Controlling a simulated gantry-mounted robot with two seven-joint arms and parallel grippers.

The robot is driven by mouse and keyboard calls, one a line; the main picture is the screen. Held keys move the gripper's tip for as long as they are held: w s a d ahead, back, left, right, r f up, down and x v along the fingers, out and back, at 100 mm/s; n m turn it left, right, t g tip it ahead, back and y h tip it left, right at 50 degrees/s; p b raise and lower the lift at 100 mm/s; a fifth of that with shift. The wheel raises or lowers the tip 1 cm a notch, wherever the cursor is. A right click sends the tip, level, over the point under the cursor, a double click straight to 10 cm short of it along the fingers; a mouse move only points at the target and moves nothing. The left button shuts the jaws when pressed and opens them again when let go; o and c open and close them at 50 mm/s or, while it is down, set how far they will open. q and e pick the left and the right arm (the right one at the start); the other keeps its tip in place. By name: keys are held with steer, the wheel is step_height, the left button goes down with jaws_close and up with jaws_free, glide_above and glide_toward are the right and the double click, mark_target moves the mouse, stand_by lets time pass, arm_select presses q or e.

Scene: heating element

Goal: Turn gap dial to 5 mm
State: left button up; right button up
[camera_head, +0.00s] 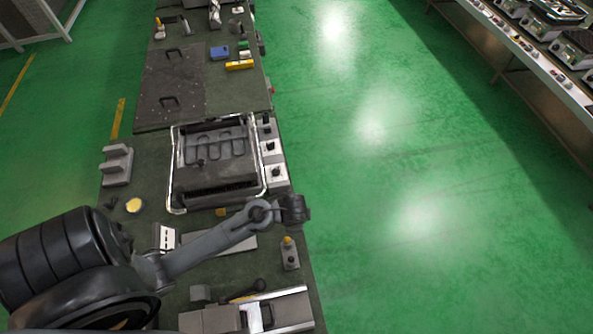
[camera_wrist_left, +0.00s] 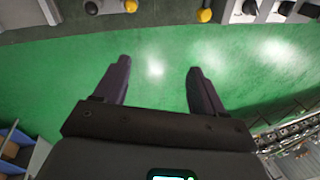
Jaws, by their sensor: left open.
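The heating element unit (camera_head: 215,160) sits on the bench, with a serpentine element in its open frame. A control panel on its right side carries dark dials, an upper dial (camera_head: 270,147) and a lower dial (camera_head: 277,172). Their markings are too small to read, and I cannot tell which is the gap dial. My left gripper (camera_head: 296,211) is just below and right of the panel, near the bench's right edge, apart from the dials. In the left wrist view my left gripper (camera_wrist_left: 160,80) has its fingers spread, with only green floor between them. My right gripper is not in view.
A small box with a yellow button (camera_head: 289,252) stands below the gripper. A grey machine (camera_head: 290,312) is at the bench's near end. A grey bracket (camera_head: 117,164) and yellow disc (camera_head: 134,205) lie left of the unit. The green floor (camera_head: 410,190) to the right is clear.

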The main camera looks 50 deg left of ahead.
arm_select(q)
steer(key=w+a+f+m+y+b, duration=0.1)
steer(key=w+a+f+m+b, duration=0.1)
steer(key=w+a+f, duration=0.3)
steer(key=m+g+y+b, duration=0.1)
steer(key=m+g+b, duration=0.35)
steer(key=b, duration=0.25)
glide_toward(276, 169)
steer(key=shift+t, duration=0.45)
steer(key=b+x, duration=0.1)
steer(key=x, duration=0.1)
steer(key=b+x, duration=0.1)
steer(key=x, duration=0.2)
steer(key=b+x, duration=0.1)
steer(key=x, duration=0.1)
steer(key=shift+s+a+f, duration=0.1)
steer(key=shift+s+f, duration=0.15)
steer(key=shift+s, duration=0.2)
steer(key=shift+s+a+f+b, duration=0.1)
steer(key=shift+a+f+b, duration=0.2)
steer(key=shift+f, duration=0.4)
steer(key=shift+c, duration=0.3)
steer(key=c, duration=1)
